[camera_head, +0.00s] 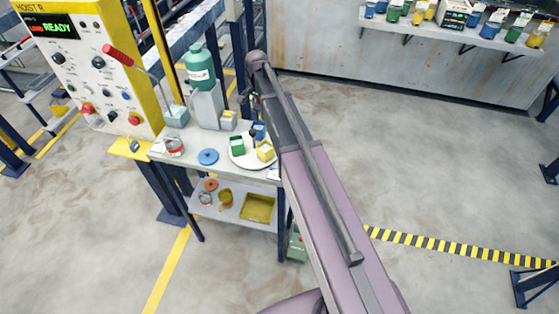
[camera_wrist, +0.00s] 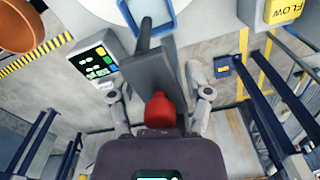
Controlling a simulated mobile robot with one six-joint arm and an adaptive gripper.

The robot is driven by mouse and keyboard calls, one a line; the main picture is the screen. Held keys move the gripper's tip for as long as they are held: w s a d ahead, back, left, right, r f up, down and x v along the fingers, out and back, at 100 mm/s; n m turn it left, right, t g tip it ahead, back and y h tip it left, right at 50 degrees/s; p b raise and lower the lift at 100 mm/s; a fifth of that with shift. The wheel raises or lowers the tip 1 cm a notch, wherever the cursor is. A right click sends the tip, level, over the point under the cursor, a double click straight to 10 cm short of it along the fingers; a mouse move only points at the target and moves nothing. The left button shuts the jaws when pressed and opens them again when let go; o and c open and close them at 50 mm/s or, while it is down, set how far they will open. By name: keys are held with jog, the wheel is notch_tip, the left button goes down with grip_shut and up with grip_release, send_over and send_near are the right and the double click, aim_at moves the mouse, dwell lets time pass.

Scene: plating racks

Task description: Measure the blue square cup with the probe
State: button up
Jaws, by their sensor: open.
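The blue square cup (camera_wrist: 147,14) is at the top of the wrist view, cut by the frame edge. In the head view the blue cup (camera_head: 259,131) is at the back of a round white plate (camera_head: 238,158), partly hidden by my arm. In the wrist view a grey body with a dark rod, seemingly the probe (camera_wrist: 145,60), points at the cup. The rod's end overlaps the cup's near edge; contact cannot be told. My gripper (camera_wrist: 158,88) has its fingers apart on both sides of the grey body. My gripper is small and mostly hidden in the head view.
A green cup (camera_head: 237,145) and a yellow cup (camera_head: 265,152) share the plate. A teal bottle (camera_head: 199,68) stands behind, beside a yellow control panel (camera_head: 92,70). A blue disc (camera_head: 208,157) lies left of the plate. Open floor (camera_head: 420,170) lies right.

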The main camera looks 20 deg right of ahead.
jog(key=shift+r+p, duration=7.05)
jog(key=shift+p, duration=0.25)
jog(key=s+f+n+b, duration=0.3)
jog(key=s+f+b, duration=0.1)
jog(key=s, duration=0.4)
jog(key=s+f+n+b, duration=0.3)
jog(key=s+f+b, duration=0.1)
jog(key=s, duration=0.5)
jog(key=s+f+n+b, duration=0.3)
jog(key=s+f+b, duration=0.2)
jog(key=s, duration=0.4)
jog(key=shift+s+n, duration=0.15)
jog(key=shift+n, duration=0.15)
